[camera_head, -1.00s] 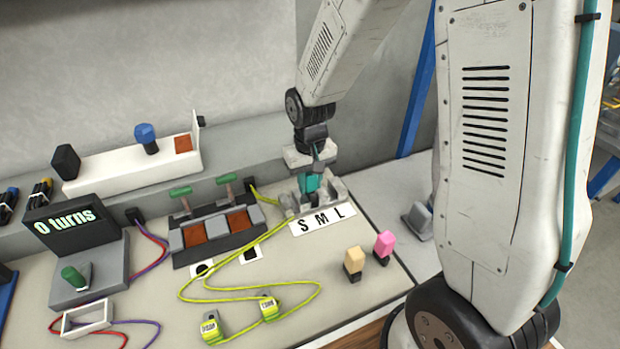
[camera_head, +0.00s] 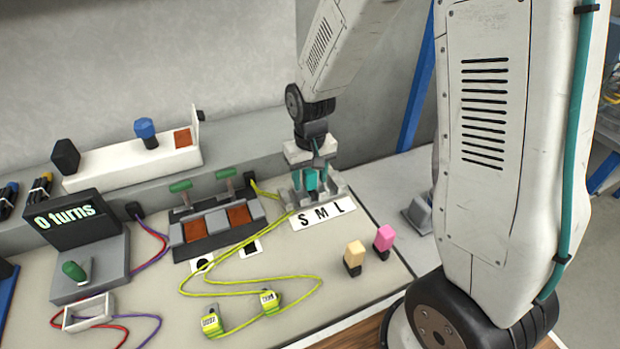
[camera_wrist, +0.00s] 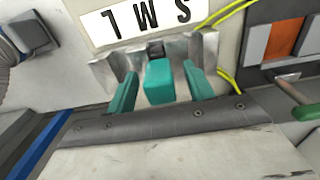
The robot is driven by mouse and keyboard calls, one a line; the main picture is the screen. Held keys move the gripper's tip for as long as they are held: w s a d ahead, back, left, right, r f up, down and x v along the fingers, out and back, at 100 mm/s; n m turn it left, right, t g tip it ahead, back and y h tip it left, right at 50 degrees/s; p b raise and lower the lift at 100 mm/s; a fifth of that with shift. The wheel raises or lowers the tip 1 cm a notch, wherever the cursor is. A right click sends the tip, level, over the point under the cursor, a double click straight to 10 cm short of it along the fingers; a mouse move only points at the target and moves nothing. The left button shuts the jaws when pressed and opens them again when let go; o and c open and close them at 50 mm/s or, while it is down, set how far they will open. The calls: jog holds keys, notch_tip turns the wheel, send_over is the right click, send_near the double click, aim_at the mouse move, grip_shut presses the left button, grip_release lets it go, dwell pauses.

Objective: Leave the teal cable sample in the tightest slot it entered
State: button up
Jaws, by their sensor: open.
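The teal cable sample (camera_head: 311,179) stands upright in the grey slotted block (camera_head: 343,188) behind the S M L label (camera_head: 321,215). It appears to be in the middle slot, by the M, though its lower part is hidden. In the wrist view the sample (camera_wrist: 159,82) sits between my two teal fingers, with a visible gap on each side. My gripper (camera_wrist: 161,88) is open around the sample; it also shows in the head view (camera_head: 311,178), pointing down over the block.
A pink-topped block (camera_head: 384,238) and a beige-topped block (camera_head: 354,258) stand in front right of the slots. A yellow cable (camera_head: 240,293) loops across the bench. A unit with green-handled levers (camera_head: 215,228) stands close left of the slotted block.

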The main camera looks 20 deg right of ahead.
notch_tip(320, 180, up, 7)
jog(key=shift+f, duration=0.1)
dwell(0.6)
jog(key=shift+s, duration=0.4)
jog(key=s+d+r, duration=0.1)
jog(key=s+r, duration=0.6)
jog(key=s, duration=0.4)
jog(key=s+d+r+t, duration=0.1)
jog(key=s+d+r, duration=0.1)
jog(key=s+r, duration=0.6)
jog(key=shift+s, duration=2.05)
jog(key=shift+r, duration=0.1)
